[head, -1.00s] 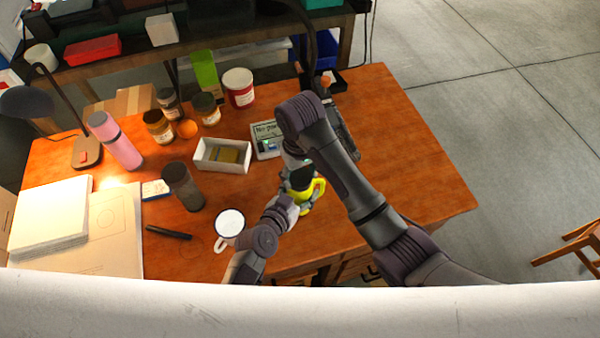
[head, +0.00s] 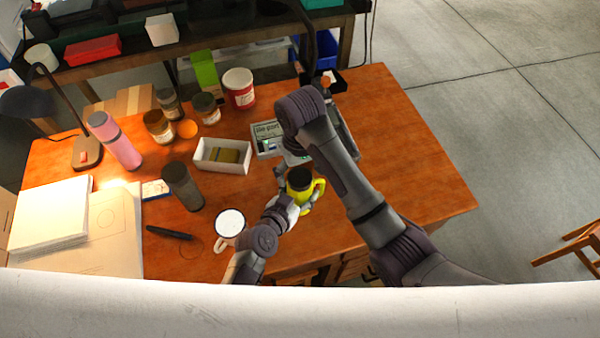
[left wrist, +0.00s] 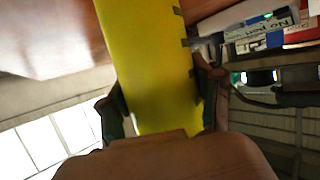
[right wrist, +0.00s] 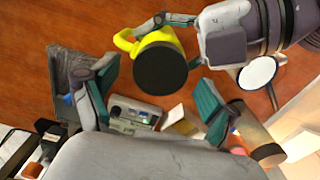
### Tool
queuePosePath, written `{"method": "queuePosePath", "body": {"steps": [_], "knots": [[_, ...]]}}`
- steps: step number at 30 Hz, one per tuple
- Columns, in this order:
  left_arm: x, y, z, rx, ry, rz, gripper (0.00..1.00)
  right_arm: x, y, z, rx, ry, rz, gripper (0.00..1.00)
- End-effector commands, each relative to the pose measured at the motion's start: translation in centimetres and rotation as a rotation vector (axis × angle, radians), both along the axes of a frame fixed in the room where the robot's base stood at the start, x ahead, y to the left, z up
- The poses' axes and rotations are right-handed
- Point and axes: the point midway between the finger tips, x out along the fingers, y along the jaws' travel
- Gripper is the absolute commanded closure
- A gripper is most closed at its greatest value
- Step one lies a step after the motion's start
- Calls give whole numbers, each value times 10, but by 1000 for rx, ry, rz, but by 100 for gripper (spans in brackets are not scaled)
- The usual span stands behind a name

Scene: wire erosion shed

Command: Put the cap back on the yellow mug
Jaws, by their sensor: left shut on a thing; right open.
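The yellow mug (head: 307,198) stands near the table's front edge, its handle to the right in the head view. My left gripper (head: 293,207) is shut around its side; in the left wrist view the yellow wall (left wrist: 150,60) fills the space between the fingers. The black cap (head: 299,178) sits on the mug's top and looks level; it shows as a dark disc in the right wrist view (right wrist: 160,71). My right gripper (head: 283,169) is open just behind the mug in the head view. Its spread fingers are clear of the cap.
A white mug (head: 229,222) stands left of my left gripper, near a dark tumbler (head: 182,186). A white box (head: 222,168), a grey device (head: 267,139) and several jars stand behind. The table's right side (head: 420,170) is clear.

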Motion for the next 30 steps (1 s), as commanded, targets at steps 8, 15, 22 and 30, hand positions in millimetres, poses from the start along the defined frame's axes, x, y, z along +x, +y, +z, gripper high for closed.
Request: {"method": "queuePosePath", "body": {"steps": [8,15,22,30], "knots": [[0,0,0,0,1,-1,100,1,-1,32,-1,-4,1,14],[0,0,0,0,1,-1,100,0,0,33,0,-1,0,14],[0,0,0,0,1,-1,100,7,10,43,11,-39,119,18],[0,0,0,0,1,0,100,15,43,75,7,-144,793,18]]}}
